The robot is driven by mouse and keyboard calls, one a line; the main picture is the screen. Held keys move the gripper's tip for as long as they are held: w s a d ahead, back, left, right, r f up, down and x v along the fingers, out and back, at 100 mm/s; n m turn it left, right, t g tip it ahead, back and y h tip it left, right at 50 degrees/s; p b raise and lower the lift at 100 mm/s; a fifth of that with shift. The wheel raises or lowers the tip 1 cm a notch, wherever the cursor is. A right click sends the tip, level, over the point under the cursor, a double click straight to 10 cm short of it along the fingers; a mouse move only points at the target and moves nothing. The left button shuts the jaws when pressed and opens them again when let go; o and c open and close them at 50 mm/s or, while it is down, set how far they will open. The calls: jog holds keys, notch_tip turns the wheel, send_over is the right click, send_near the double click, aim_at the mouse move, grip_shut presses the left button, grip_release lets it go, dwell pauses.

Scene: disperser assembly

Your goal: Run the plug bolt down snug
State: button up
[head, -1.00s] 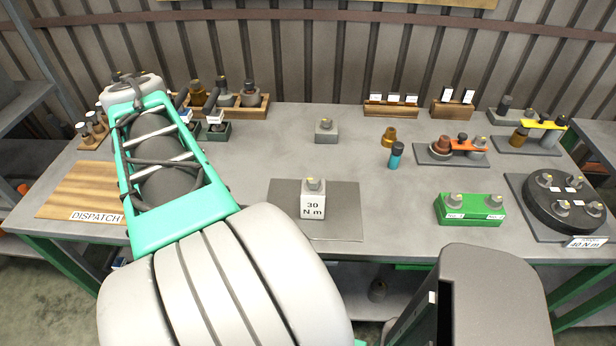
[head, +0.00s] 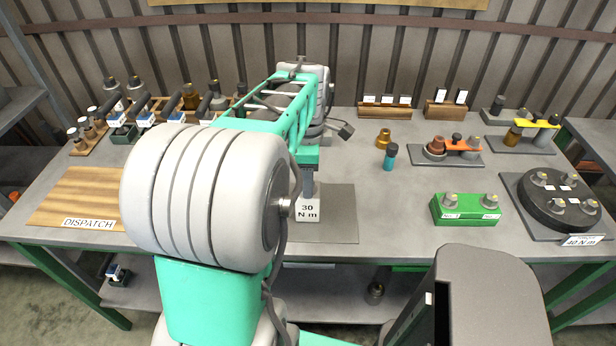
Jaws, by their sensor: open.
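A white block (head: 308,211) labelled "30 N m" stands on a dark grey mat (head: 342,212) at the middle front of the bench. My gripper (head: 308,190) points down just over this block, with my forearm behind and above it. The top of the block, with its bolt, is hidden by the gripper, and I cannot tell whether the fingers touch it. No object shows between the fingers. Which bolt is the plug bolt is not marked in the picture.
A green block (head: 465,215) with two bolts and a dark round flange (head: 558,203) with several bolts sit at right. A teal cylinder (head: 389,160) and a brass piece (head: 383,138) stand behind. A wooden dispatch board (head: 75,198) lies at left.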

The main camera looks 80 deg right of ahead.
jog(key=shift+c, duration=0.3)
grip_shut()
jog(key=shift+d, duration=0.15)
dwell(0.3)
